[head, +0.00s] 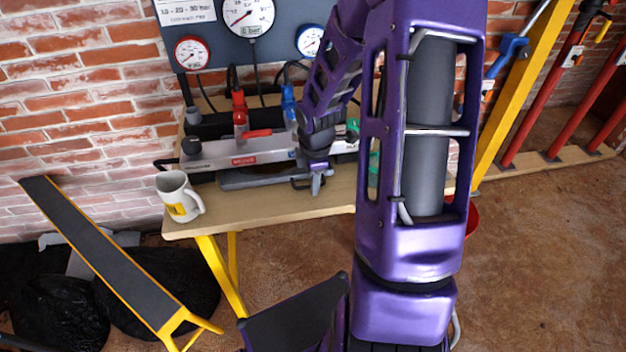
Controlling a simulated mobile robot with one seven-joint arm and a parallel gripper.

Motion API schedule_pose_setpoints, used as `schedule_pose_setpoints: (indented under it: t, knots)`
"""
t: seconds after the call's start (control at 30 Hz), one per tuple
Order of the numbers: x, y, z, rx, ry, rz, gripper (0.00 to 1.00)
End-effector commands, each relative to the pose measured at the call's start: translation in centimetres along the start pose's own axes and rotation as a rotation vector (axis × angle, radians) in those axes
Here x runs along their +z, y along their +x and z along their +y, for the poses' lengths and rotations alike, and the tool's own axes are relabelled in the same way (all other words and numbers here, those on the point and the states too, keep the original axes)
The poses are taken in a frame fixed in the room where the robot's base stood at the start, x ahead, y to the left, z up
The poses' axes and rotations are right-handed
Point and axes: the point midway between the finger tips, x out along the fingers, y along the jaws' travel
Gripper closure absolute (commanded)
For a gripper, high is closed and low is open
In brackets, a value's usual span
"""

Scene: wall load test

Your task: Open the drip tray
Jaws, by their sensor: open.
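My gripper (316,188) hangs from my purple arm and points down at the front of the test unit (225,160) on the wooden table. Its jaws are small in the picture and I see nothing held between them. A flat dark grey slab under the front of the unit looks like the drip tray (255,179). Its right part is hidden behind my gripper, which is close to its front edge. I cannot tell whether they touch. The slab sticks out only a little from under the unit.
A white mug (178,196) stands at the table's (265,215) left front corner. Red (239,115) and blue (289,105) valves rise behind the unit, below a gauge panel (215,45). The table's front strip is bare. My arm hides its right part. A yellow-edged ramp (95,250) stands left.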

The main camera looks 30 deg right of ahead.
Motion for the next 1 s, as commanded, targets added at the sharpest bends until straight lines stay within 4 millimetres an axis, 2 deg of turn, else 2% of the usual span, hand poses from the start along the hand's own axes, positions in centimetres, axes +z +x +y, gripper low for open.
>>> schedule_pose_setpoints:
  t: [0.07, 0.3, 1.0]
  knots:
    - [0.00, -0.02, 0.00, 0.000, 0.000, 0.000, 0.58]
    - [-0.01, -0.03, -0.01, 0.000, 0.000, 0.000, 0.99]
    - [-0.01, -0.04, -0.02, -0.001, 0.000, 0.000, 1.00]
